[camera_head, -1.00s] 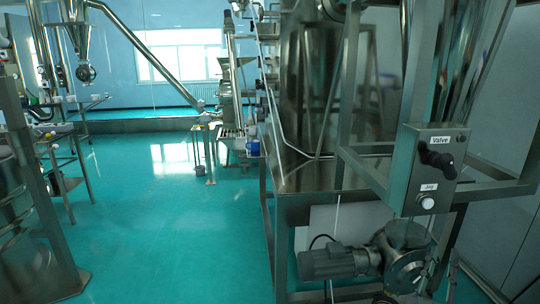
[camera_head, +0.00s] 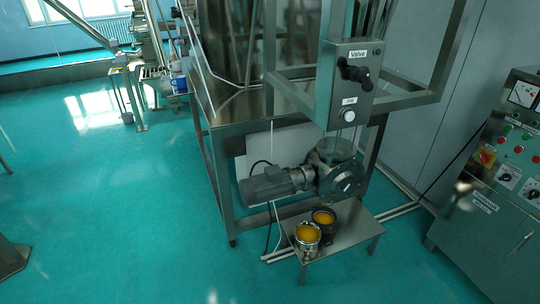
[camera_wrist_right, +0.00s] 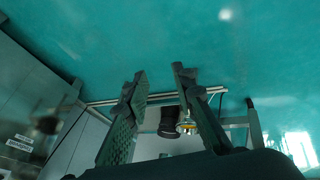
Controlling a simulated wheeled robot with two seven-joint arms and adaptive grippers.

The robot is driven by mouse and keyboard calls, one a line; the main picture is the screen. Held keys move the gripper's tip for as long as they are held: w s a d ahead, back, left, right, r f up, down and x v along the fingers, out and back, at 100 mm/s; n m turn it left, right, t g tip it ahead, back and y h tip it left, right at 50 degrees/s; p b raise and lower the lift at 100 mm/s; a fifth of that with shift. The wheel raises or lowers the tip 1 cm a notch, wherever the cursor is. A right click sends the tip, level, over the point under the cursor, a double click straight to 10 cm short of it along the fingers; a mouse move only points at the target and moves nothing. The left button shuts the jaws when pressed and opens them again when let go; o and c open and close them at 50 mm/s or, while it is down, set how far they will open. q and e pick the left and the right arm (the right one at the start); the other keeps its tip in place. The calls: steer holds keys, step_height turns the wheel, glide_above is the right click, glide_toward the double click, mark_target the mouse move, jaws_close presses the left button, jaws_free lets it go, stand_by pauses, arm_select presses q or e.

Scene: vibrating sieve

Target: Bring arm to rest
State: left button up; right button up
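Neither of my arms shows in the head view. My right gripper (camera_wrist_right: 160,74) shows in the right wrist view, with its two dark fingers apart and nothing held between them. That view looks upside down. Beyond the fingers, clear of them, are a dark container (camera_wrist_right: 170,122) and a shiny metal container (camera_wrist_right: 187,123). In the head view a metal container (camera_head: 308,236) and a dark container (camera_head: 323,217), both with yellow-orange contents, stand on a low metal bench (camera_head: 345,237). My left gripper is in neither view.
A steel frame with a valve control box (camera_head: 350,85) and a motor (camera_head: 272,186) stands above and behind the bench. A control cabinet (camera_head: 478,226) stands at the right. Green floor (camera_head: 130,210) is open at the left and front.

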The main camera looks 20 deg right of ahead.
steer(key=s+a+f+g+y, duration=0.25)
steer(key=s+a, duration=0.25)
steer(key=s, duration=0.5)
steer(key=s+a+f+n+g, duration=0.1)
steer(key=s+f, duration=0.1)
steer(key=f, duration=1.2)
steer(key=s+a+f, duration=0.1)
steer(key=s+f, duration=0.2)
steer(key=f, duration=1)
steer(key=s+f+g, duration=0.1)
steer(key=s+f, duration=1.3)
steer(key=f, duration=0.1)
arm_select(q)
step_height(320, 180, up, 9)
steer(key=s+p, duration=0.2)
steer(key=p, duration=1)
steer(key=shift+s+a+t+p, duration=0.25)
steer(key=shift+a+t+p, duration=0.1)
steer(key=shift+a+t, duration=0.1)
arm_select(e)
step_height(320, 180, up, 10)
steer(key=s, duration=0.3)
steer(key=shift+d+f+n, duration=0.25)
steer(key=shift+n, duration=0.15)
steer(key=shift+t, duration=0.25)
